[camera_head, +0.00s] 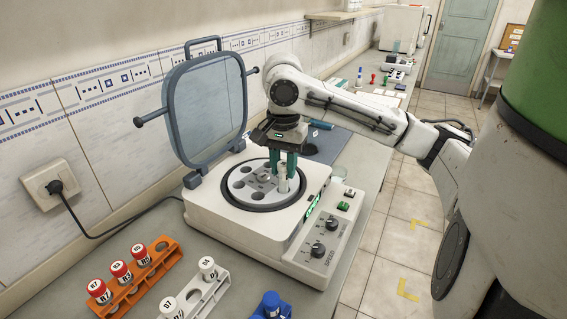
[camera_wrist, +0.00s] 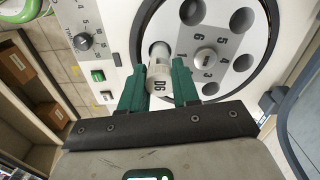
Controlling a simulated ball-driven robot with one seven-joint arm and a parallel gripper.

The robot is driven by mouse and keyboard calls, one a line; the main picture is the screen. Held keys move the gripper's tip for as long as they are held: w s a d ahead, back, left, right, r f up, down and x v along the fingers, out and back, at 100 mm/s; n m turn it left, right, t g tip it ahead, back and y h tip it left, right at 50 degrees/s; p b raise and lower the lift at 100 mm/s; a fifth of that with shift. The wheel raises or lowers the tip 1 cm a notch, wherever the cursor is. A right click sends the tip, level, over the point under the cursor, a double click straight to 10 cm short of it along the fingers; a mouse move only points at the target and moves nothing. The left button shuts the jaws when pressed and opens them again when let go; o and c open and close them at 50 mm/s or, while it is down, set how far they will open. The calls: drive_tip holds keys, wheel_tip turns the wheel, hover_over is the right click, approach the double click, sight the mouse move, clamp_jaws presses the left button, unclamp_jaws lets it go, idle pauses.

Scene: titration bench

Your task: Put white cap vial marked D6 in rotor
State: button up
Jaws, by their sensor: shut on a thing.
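The white cap vial marked D6 (camera_wrist: 159,84) is held upright between the green fingers of my gripper (camera_wrist: 160,74), which is shut on it. In the head view my gripper (camera_head: 283,170) points down over the near right side of the rotor (camera_head: 245,192), with the pale vial (camera_head: 283,185) between its fingers. The rotor (camera_wrist: 226,78) is a grey disc with numbered round holes, and several holes look empty. The vial's lower end lies at a hole beside the number 1. I cannot tell how deep it sits in it.
The centrifuge (camera_head: 240,235) stands with its lid (camera_head: 205,98) raised behind. An orange rack (camera_head: 150,275) with red-capped vials and a white rack (camera_head: 205,298) with white-capped vials stand in front. A blue-capped item (camera_head: 270,305) is at the front edge.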

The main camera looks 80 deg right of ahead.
drive_tip(key=shift+f+b, duration=0.65)
drive_tip(key=shift+f, duration=0.75)
drive_tip(key=o, duration=1.1)
wheel_tip(320, 180, up, 7)
drive_tip(key=p, duration=0.8)
idle(0.4)
